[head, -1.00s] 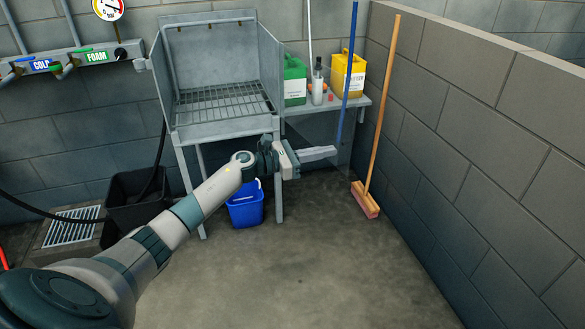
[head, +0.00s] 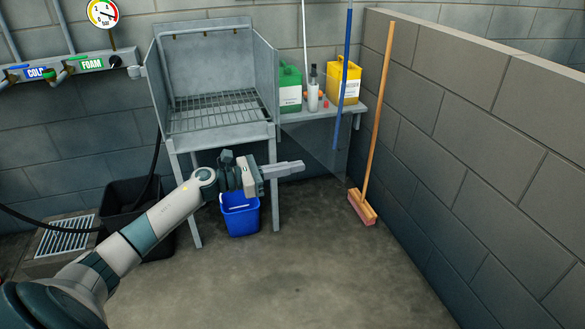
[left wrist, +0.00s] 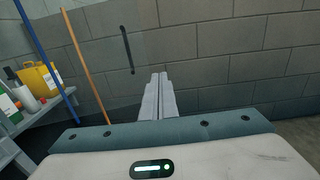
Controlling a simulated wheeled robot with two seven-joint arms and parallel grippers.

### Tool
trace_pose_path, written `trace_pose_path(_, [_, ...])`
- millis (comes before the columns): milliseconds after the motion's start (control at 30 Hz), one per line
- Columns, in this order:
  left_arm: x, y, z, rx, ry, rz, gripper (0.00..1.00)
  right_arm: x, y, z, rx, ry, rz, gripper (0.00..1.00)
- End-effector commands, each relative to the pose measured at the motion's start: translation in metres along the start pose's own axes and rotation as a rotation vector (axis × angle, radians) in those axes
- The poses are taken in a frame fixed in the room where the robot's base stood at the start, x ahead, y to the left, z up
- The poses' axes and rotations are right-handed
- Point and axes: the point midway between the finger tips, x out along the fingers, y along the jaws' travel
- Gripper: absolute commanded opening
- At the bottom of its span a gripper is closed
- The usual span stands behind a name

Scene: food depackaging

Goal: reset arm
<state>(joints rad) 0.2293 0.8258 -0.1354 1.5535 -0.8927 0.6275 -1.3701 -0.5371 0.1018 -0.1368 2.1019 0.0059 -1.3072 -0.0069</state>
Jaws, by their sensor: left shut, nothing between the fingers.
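My left arm reaches in from the lower left in the head view. Its gripper (head: 290,169) is shut and empty, with the fingers pointing right. It hangs in the air in front of the metal sink stand, above and right of the blue bucket (head: 241,216). In the left wrist view the two fingers (left wrist: 158,98) lie together with nothing between them, facing the block wall. My right gripper is not in view.
The sink stand (head: 219,135) stands at the back. A side shelf (head: 345,112) holds a green jug (head: 290,90), a bottle (head: 313,92) and a yellow jug (head: 343,84). An orange-handled broom (head: 378,110) leans at the right wall (head: 480,130). The floor (head: 290,285) in front is clear.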

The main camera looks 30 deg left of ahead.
Motion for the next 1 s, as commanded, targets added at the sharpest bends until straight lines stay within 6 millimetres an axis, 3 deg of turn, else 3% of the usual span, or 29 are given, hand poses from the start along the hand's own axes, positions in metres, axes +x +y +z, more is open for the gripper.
trace_pose_path(367, [0.001, -0.001, -0.004, -0.026, -0.003, 0.007, 0.0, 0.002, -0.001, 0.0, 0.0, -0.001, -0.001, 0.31])
trace_pose_path(533, [0.003, -0.003, -0.03, -0.242, -0.035, 0.067, 0.0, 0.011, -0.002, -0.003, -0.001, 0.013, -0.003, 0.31])
trace_pose_path(667, [0.002, -0.009, -0.08, -0.599, -0.085, 0.176, 0.0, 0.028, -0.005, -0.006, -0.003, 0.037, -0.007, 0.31])
trace_pose_path(767, [-0.006, -0.02, -0.134, -0.934, -0.132, 0.293, 0.0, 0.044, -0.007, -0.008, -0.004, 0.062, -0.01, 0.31])
trace_pose_path(1000, [-0.043, -0.077, -0.27, -1.642, -0.247, 0.601, 0.0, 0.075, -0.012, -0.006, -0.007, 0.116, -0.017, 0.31])
